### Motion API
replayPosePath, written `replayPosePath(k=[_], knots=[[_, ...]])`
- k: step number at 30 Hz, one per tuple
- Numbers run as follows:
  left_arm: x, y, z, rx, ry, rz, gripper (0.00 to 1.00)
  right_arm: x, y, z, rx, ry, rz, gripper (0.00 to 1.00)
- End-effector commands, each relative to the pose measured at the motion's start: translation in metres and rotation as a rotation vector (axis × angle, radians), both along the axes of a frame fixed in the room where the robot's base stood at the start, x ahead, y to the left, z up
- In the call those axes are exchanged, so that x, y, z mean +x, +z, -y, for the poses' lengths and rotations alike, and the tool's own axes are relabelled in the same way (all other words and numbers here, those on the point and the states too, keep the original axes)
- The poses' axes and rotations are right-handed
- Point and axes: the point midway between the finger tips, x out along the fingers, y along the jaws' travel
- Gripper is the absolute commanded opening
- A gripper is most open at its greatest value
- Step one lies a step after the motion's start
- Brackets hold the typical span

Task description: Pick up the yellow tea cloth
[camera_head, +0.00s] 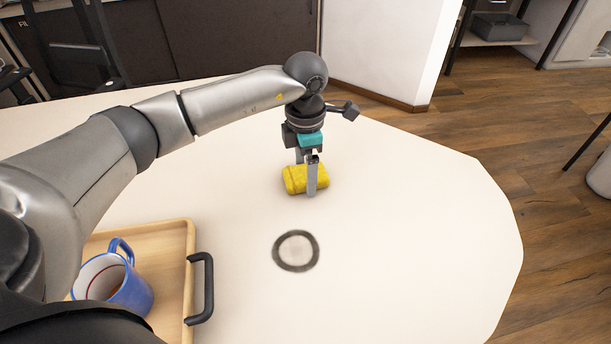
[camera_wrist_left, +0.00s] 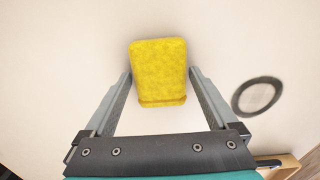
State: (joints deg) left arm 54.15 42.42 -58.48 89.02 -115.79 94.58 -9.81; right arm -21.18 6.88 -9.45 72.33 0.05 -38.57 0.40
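The yellow tea cloth (camera_head: 295,180) lies folded into a small block on the white table, near its far side. In the left wrist view the cloth (camera_wrist_left: 158,68) sits between the fingertips and reaches beyond them. My left gripper (camera_head: 307,175) points down at the cloth, with one finger in front of it and the other behind it. In the left wrist view my left gripper (camera_wrist_left: 160,76) is open, with gaps between the fingers and the cloth's sides. My right gripper is not in view.
A wooden tray (camera_head: 180,245) with a black handle (camera_head: 203,288) holds a blue mug (camera_head: 128,290) at the near left. A dark ring mark (camera_head: 296,251) is on the white table (camera_head: 420,230) nearer than the cloth. The table's right part is clear up to its rounded edge.

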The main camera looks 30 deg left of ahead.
Motion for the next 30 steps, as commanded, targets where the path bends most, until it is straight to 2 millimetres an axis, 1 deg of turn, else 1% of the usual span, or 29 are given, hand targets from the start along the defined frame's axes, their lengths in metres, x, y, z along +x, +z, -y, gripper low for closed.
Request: replayPosePath(k=[1,2,15,17,25,30], knots=[[0.0001,0.0001,0.0002,0.000,0.000,0.000,0.85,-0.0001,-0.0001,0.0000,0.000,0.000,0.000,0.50],[0.0000,0.0001,0.0001,0.000,0.000,0.000,0.82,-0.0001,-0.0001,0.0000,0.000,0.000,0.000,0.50],[0.0001,0.0003,0.0001,0.000,0.000,0.000,0.33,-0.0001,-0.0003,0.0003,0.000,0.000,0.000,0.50],[0.0001,0.0003,0.0001,0.000,0.000,0.000,0.27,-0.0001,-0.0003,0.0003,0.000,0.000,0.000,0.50],[0.0003,0.0013,0.0002,0.000,0.000,0.001,0.26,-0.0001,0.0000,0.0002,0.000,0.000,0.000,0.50],[0.0007,0.0087,0.0002,0.000,0.000,0.003,0.26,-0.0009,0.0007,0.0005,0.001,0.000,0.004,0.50]])
